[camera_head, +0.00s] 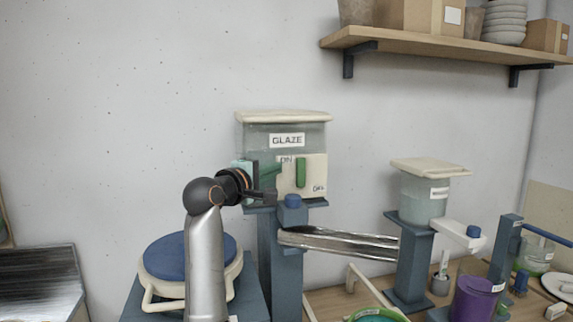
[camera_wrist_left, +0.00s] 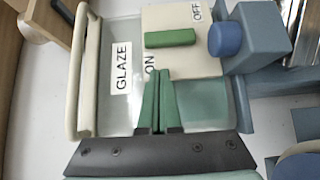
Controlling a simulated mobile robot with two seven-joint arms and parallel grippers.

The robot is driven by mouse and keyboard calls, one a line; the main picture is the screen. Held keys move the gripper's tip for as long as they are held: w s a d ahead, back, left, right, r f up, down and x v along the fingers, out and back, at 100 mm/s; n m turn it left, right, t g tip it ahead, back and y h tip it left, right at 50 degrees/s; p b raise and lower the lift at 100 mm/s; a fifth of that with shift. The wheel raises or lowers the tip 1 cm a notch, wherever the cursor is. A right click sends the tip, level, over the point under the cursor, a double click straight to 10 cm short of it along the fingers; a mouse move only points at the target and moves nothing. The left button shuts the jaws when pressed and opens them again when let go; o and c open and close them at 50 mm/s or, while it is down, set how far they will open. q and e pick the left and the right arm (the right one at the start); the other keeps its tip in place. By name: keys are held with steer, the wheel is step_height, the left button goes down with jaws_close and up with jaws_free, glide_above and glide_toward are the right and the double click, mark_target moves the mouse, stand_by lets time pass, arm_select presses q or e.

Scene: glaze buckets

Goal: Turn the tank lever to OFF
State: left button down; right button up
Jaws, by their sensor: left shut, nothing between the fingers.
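The glaze tank (camera_head: 250,140) is a clear box with a cream lid on a blue stand. Its cream front panel (camera_head: 318,165) reads ON at upper left and OFF at lower right. The green lever (camera_head: 300,173) stands upright on the panel between the labels; it also shows in the left wrist view (camera_wrist_left: 170,38). My left gripper (camera_head: 276,178) is in front of the panel, left of the lever. In the left wrist view its green fingers (camera_wrist_left: 160,75) are shut and empty near the ON label, apart from the lever in the picture. My right gripper is not in view.
A blue knob (camera_head: 292,201) sits below the lever. A metal chute (camera_head: 340,243) runs right toward a smaller tank (camera_head: 424,198) on a blue post. A purple bucket (camera_head: 474,300) stands at lower right. A wooden shelf (camera_head: 440,45) is above. The wall at left is clear.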

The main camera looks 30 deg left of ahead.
mark_target(296, 165)
arm_select(q)
steer(key=shift+w+d+p, duration=0.3)
steer(key=shift+w+d, duration=0.8)
steer(key=shift+w, duration=0.05)
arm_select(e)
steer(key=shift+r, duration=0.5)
arm_select(q)
steer(key=shift+w, duration=0.1)
steer(key=shift+d+r+m+g, duration=0.1)
steer(key=shift+r+m+g, duration=0.1)
steer(key=shift+m+g, duration=0.1)
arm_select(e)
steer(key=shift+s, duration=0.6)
